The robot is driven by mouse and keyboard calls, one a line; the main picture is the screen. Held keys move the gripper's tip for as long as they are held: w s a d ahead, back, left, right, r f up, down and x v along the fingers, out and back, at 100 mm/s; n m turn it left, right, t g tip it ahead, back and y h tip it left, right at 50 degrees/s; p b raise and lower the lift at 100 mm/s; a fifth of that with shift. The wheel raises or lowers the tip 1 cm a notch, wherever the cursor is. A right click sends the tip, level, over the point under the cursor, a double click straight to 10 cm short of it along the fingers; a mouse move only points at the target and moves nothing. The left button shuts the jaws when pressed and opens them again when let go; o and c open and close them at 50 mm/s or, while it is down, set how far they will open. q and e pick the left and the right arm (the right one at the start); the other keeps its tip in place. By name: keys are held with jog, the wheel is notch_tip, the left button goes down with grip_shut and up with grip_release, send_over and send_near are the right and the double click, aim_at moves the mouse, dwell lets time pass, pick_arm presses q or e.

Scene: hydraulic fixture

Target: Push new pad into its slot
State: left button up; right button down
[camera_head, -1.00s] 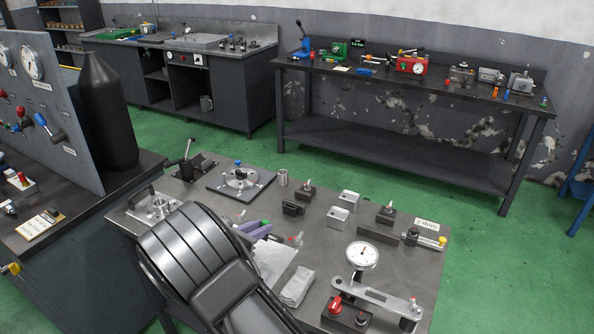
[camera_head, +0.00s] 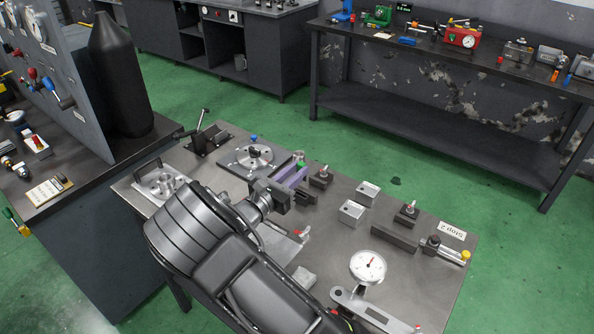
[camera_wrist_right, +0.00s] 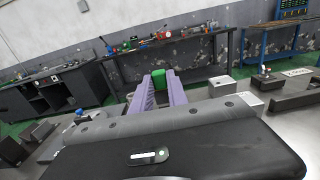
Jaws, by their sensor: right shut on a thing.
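My right gripper (camera_head: 292,175) has purple fingers and points toward the back of the near table. The gripper is just right of a square plate with a round silver fixture (camera_head: 262,154) and a blue knob. I cannot make out the pad's slot, or whether the pad touches anything. My left gripper is not in view.
Silver blocks (camera_head: 368,190), small clamps (camera_head: 407,214), a dial gauge (camera_head: 368,266) and a dark bar (camera_head: 394,238) stand on the right of the table (camera_head: 440,285). A lever fixture (camera_head: 205,137) is at the back left. A silver fixture (camera_head: 163,186) sits at the left corner.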

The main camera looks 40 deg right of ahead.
jog(key=shift+r, duration=0.15)
jog(key=shift+f+b, duration=1.55)
jog(key=shift+f, duration=1.05)
jog(key=shift+f+b, duration=1.25)
jog(key=shift+f, duration=0.6)
